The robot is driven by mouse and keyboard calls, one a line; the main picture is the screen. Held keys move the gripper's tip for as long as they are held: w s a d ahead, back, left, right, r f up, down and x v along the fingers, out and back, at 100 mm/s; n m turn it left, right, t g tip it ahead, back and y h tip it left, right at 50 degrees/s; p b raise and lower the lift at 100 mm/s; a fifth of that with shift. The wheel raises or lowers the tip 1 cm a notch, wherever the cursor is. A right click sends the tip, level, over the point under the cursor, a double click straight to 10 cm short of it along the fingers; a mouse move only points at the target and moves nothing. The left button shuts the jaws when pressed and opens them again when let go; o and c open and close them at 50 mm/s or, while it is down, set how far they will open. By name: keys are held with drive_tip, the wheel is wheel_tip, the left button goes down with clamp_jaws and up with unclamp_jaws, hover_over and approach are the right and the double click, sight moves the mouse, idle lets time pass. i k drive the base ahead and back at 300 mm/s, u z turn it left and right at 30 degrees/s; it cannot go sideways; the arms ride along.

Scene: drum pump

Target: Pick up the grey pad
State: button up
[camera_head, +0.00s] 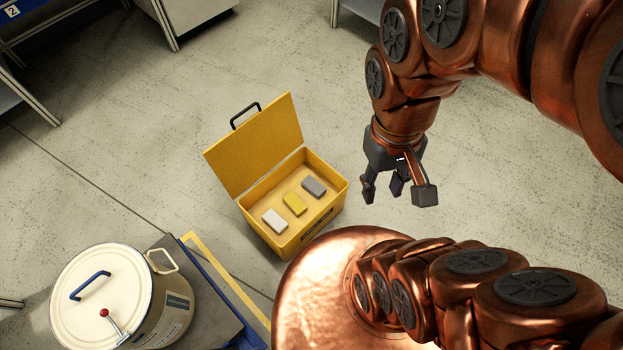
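The grey pad (314,187) lies in the open yellow box (286,249), at the end of the row nearest the back right wall. A yellow pad (295,203) lies in the middle of the row. A white pad (274,221) lies at the front left end. My gripper (398,192) is to the right of the box in the picture. Its dark fingers are spread apart and empty, and it points downward. It is apart from the box and all the pads.
The box's yellow lid (254,145) stands open at the back left, with a black handle. Copper parts of my body fill the lower right.

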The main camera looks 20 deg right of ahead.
sight(313, 186)
drive_tip(key=u, duration=3.95)
drive_tip(key=k, duration=1.05)
drive_tip(key=z, duration=1.7)
